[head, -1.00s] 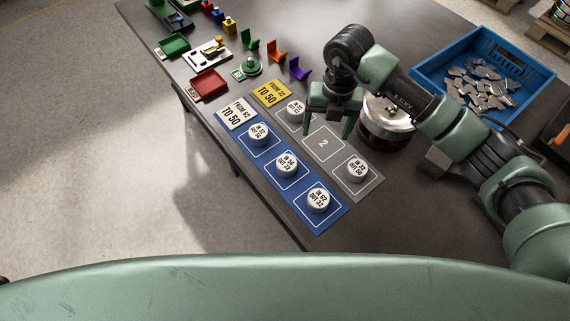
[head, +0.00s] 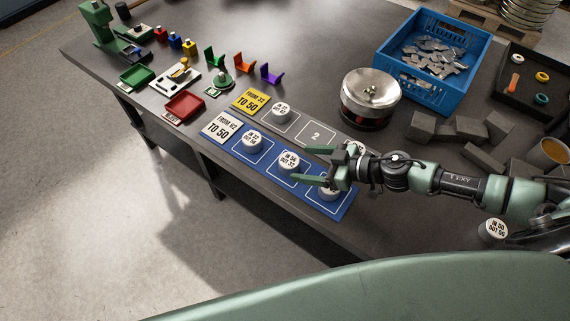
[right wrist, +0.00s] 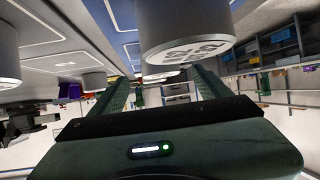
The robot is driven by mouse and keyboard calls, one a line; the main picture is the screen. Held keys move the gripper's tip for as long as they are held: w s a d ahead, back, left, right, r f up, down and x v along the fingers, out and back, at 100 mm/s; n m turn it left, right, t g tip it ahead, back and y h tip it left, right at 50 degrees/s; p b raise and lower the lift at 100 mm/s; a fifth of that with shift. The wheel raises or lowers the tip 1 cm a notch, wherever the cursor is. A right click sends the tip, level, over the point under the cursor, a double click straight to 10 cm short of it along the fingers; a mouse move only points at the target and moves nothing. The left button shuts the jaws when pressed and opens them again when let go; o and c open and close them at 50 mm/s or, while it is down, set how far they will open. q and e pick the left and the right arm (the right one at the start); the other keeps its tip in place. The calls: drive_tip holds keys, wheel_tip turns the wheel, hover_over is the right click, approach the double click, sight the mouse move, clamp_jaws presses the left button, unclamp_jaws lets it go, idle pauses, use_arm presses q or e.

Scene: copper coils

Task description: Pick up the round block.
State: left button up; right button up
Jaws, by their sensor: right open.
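Several round grey blocks with white labelled tops stand on a blue and grey marked mat. On the blue strip (head: 268,167) are one block (head: 252,141), a middle block (head: 289,161) and a third block (head: 328,193) partly hidden by my right gripper. On the grey strip, one block (head: 280,112) shows clearly. My right gripper (head: 311,166) is open and empty, its fingers pointing left just right of the middle block. In the right wrist view a large round block (right wrist: 187,30) looms in front of the open fingers (right wrist: 160,82). My left gripper is out of view.
A round metal-topped device (head: 371,95), a blue crate of metal pieces (head: 391,84) and dark grey blocks (head: 459,128) stand right of the mat. Another round block (head: 492,230) stands near my right arm. A red tray (head: 184,107) lies left.

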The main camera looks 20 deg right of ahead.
sight(296, 162)
drive_tip(key=x, duration=0.6)
drive_tip(key=shift+p, duration=0.4)
drive_tip(key=shift+r, duration=0.1)
drive_tip(key=c, duration=1.7)
